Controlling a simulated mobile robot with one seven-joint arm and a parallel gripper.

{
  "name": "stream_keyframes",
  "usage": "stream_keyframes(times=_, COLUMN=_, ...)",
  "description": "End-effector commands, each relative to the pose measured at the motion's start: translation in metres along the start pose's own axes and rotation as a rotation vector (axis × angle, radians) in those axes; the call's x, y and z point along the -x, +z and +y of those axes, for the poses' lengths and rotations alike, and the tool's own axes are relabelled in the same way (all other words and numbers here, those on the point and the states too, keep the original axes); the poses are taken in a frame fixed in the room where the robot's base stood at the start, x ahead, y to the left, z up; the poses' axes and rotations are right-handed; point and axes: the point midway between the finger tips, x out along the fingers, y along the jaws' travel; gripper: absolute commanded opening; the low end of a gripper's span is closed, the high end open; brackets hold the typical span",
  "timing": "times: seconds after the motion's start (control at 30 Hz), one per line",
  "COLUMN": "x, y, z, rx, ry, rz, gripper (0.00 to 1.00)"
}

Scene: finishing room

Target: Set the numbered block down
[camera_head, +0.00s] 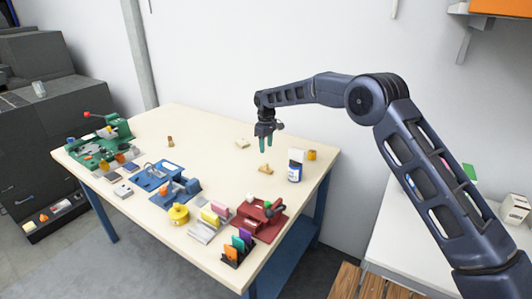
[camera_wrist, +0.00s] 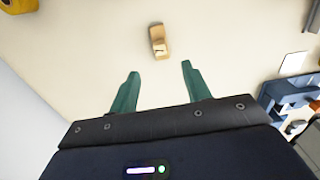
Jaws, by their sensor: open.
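My gripper (camera_head: 266,145) hangs fingers down above the back part of the table, with its two green fingers apart and nothing between them. The wrist view also shows the gripper (camera_wrist: 160,85) open and empty. A small tan block (camera_wrist: 158,40) lies on the table past the fingertips in the wrist view, apart from them. In the head view a small tan piece (camera_head: 266,169) lies on the table below the gripper; it may be the same block. No number can be read on either, so I cannot tell which piece is the numbered block.
A blue-and-white container (camera_head: 295,172) and an orange cylinder (camera_head: 312,155) stand to the right on the table (camera_head: 205,125). A pale block (camera_head: 242,143) lies behind. Blue fixtures (camera_head: 180,191), a red fixture (camera_head: 259,219) and a green machine (camera_head: 103,139) line the front and left. The table's back middle is mostly clear.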

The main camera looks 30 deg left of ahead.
Motion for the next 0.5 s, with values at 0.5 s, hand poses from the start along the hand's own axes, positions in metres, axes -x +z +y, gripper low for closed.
stream_keyframes(times=0.5, x=0.020, y=0.014, z=0.010, rx=-0.023, ry=0.005, rz=0.004, gripper=0.48)
